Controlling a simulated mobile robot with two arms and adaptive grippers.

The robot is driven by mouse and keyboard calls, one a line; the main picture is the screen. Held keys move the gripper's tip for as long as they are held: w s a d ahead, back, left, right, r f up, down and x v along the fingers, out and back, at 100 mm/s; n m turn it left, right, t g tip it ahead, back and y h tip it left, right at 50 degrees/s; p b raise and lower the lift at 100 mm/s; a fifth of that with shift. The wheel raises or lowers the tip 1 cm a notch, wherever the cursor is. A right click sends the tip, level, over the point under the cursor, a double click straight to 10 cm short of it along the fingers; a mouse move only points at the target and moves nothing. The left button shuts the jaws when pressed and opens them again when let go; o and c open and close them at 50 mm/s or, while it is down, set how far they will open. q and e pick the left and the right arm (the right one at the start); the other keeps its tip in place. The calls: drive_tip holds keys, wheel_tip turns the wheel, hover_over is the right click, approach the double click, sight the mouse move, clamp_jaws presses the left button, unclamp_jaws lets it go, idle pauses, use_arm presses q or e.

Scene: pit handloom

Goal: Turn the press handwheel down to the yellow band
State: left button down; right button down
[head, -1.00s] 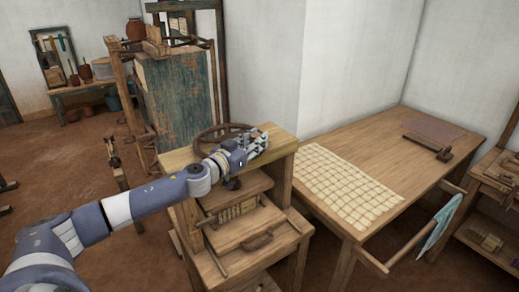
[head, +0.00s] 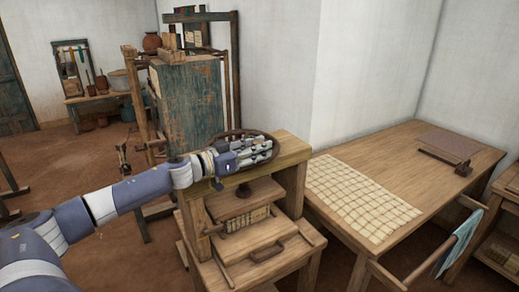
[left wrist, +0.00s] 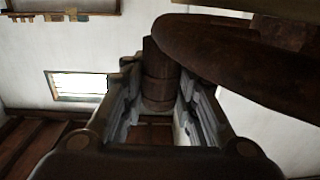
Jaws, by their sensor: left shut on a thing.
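The press (head: 293,152) is a wooden frame with a thick top beam. Its dark brown handwheel (head: 236,132) lies flat above the beam, partly hidden by my left gripper (head: 262,150). In the left wrist view a brown upright handle (left wrist: 158,75) stands between the two fingers of the gripper (left wrist: 160,98), which is shut on it. The wheel's curved rim (left wrist: 235,45) passes just right of the fingers. I cannot make out a yellow band. My right gripper is not in view.
A wooden table (head: 337,225) with a checked sheet (head: 362,194) stands right of the press, close to the white wall corner. A blue-green cabinet (head: 190,100) stands behind. Open floor lies left of the press.

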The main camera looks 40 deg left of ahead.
use_arm(q)
drive_tip(key=c, duration=1.2)
unclamp_jaws()
drive_tip(key=shift+c, duration=0.2)
drive_tip(key=shift+s+f, duration=0.1)
drive_tip(key=shift+s+a, duration=0.25)
drive_tip(key=shift+s, duration=0.35)
drive_tip(key=v, duration=1)
drive_tip(key=shift+s, duration=0.3)
